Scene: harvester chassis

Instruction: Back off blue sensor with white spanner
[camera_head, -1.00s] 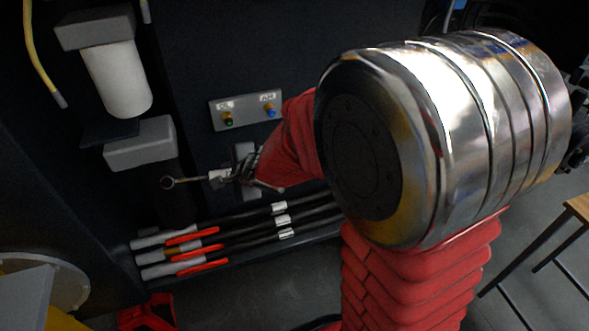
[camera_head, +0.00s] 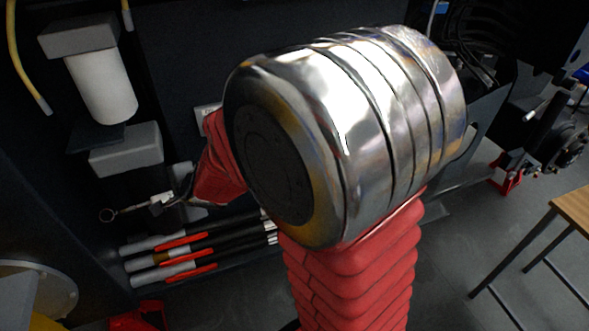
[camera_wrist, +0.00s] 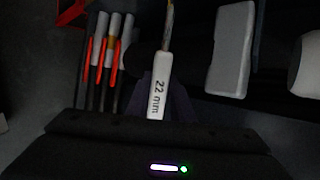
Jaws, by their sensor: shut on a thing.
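My gripper (camera_head: 178,196) is shut on the white spanner (camera_head: 160,200), whose ring end points left in the head view. In the wrist view the spanner's white handle (camera_wrist: 158,85) reads "22 mm" and runs upward from between the dark jaws; its far end is cut off by the top edge. The blue sensor is not visible now; my arm covers most of its small grey panel, and only the panel's left edge (camera_head: 204,116) shows. The spanner is below and left of that panel in the picture, apart from it.
Several grey-ended hoses with red clips (camera_head: 180,240) lie below the spanner. A grey block (camera_head: 126,150) and a white cylinder (camera_head: 103,88) are mounted above it. A wooden table (camera_head: 574,210) stands at the right, with open floor before it.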

